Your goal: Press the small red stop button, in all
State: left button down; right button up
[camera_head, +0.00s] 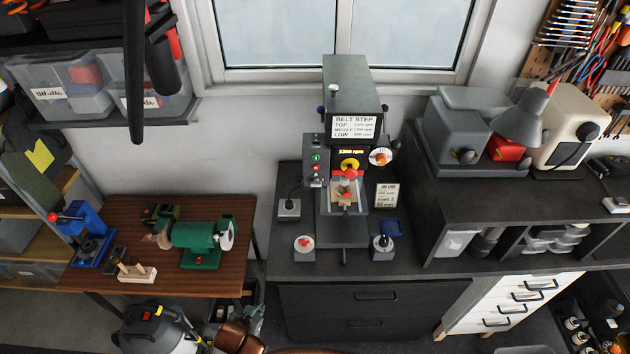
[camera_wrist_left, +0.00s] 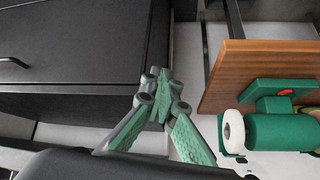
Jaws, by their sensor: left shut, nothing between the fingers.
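The drill press (camera_head: 347,95) stands on the dark bench. On its left side is a grey switch box (camera_head: 314,182) with a green button (camera_head: 316,157) and a small red button (camera_head: 317,169) below it. My left gripper (camera_head: 256,311) is low in the head view, below bench-top height, in front of the gap between the two benches. It is apart from the switch box. In the left wrist view its green fingers (camera_wrist_left: 158,82) are shut with nothing between them. The small red button is not in the wrist view. My right gripper is in neither view.
Black drawers (camera_wrist_left: 75,60) lie beside the gripper. A box with a red knob (camera_head: 304,245) and another with a black knob (camera_head: 382,246) flank the press base.

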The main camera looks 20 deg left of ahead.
pick_arm(q)
notch_tip(320, 180, up, 14)
jog(key=w+t+p, duration=0.2)
jog(key=p, duration=0.1)
jog(key=m+t+h+p, duration=0.2)
jog(key=m+t+h, duration=0.4)
jog(key=t+h, duration=0.5)
send_near(316, 168)
jog(key=s+d+r+t+y, duration=0.1)
jog(key=s+d+r, duration=0.35)
jog(key=d, duration=0.25)
jog(key=shift+f+y, duration=0.3)
jog(key=w, duration=0.2)
jog(key=w+a+b, duration=0.1)
jog(key=w, duration=0.2)
jog(key=w+a+b, duration=0.1)
jog(key=w, duration=0.1)
jog(key=shift+w+a, duration=0.1)
jog(key=shift+w, duration=0.05)
jog(key=shift+w+a, duration=0.15)
jog(key=shift+w, duration=0.4)
